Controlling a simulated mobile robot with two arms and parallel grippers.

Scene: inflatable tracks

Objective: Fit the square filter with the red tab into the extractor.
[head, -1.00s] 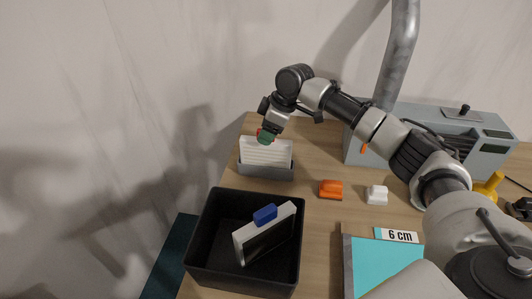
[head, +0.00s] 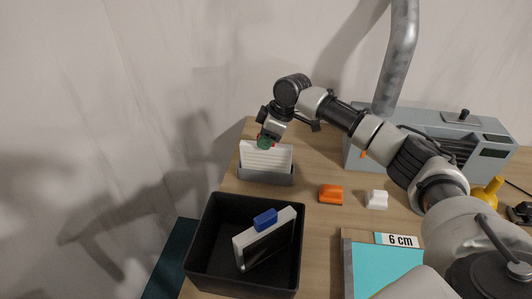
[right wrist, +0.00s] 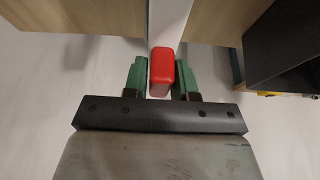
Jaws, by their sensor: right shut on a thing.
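The white pleated square filter (head: 266,158) stands upright in a grey holder (head: 265,176) at the back left of the table. Its red tab (right wrist: 162,72) lies between the green fingers of my right gripper (right wrist: 161,78) in the right wrist view. In the head view my right gripper (head: 265,142) is at the filter's top edge, shut on the tab, which it mostly hides. The grey-blue extractor (head: 359,150) stands at the back right with a metal duct above it, partly hidden behind my right arm. My left gripper is not in view.
A black bin (head: 206,243) at the front left holds a dark-faced filter with a blue tab (head: 265,220). An orange block (head: 331,194) and a white block (head: 376,199) lie mid-table. A turquoise panel (head: 385,270) and a "6 cm" label (head: 399,240) are nearer the front.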

